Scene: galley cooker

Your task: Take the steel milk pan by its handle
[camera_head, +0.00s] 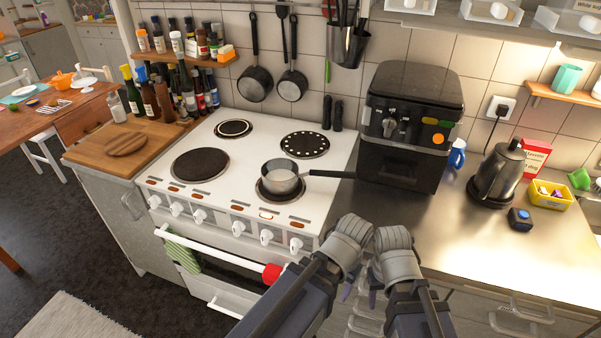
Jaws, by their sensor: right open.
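The steel milk pan (279,180) sits upright on the front right hotplate of the white cooker (225,212). Its dark handle (331,174) points right, over the cooker's edge towards the steel worktop. My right gripper (378,275) is open, low in front of the counter, below and to the right of the handle and apart from it. Its fingers are mostly hidden by the grey wrist. My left gripper (347,280) is close beside it on the left. Its jaws are hidden behind its own wrist, so their state does not show.
A black air fryer (410,125) stands right of the handle, close to its end. Two dark pans (255,84) hang on the wall behind. A kettle (498,173) stands further right. The oven rail (215,250) with a green cloth (183,254) runs along the cooker's front.

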